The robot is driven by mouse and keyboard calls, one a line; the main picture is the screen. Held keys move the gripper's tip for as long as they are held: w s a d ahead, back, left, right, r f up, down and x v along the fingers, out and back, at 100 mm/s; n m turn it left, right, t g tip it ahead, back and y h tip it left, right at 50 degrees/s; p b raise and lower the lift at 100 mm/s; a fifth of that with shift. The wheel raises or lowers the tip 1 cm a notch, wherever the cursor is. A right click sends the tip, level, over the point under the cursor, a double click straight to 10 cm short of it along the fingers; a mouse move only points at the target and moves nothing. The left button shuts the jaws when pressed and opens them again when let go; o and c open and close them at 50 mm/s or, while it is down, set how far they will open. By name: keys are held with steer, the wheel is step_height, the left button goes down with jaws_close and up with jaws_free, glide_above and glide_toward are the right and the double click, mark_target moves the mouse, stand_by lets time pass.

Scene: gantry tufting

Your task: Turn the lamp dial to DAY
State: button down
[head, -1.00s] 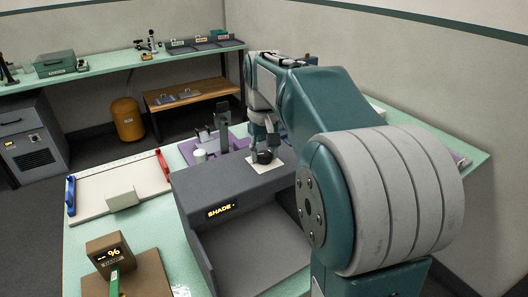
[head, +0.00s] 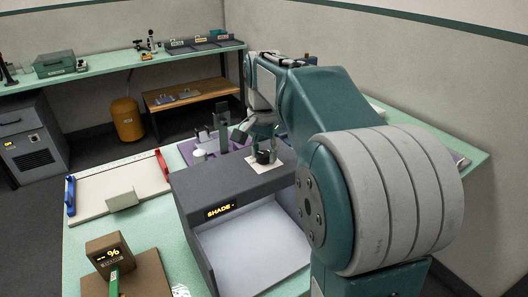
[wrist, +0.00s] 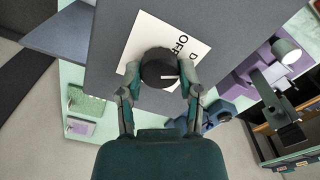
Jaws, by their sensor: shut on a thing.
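The lamp dial (wrist: 158,66) is a round black knob with a white pointer mark. It sits on a white label plate (wrist: 185,38) on top of the grey lamp box (head: 235,181). "OFF" and part of a word starting with "D" show on the plate; the rest is hidden. My gripper (wrist: 160,82) is shut on the dial, one finger on each side. In the head view the dial (head: 263,157) stands between the fingers. The box's front display (head: 220,211) reads "SHADE", and the box interior is lit pale.
A white board (head: 95,195) with red and blue ends lies left of the box. A brown percent display (head: 108,252) stands at front left. A purple tray (head: 188,147) with small items is behind the box. The wall is close on the right.

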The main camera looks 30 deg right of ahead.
mark_target(263, 153)
steer(key=shift+f+m, duration=0.15)
steer(key=shift+m, duration=0.25)
steer(key=shift+c, duration=1.3)
jaws_free()
steer(key=shift+r, duration=0.2)
step_height(263, 153, up, 12)
steer(key=shift+w+f, duration=0.15)
steer(key=shift+f, duration=0.05)
steer(key=shift+a, duration=0.1)
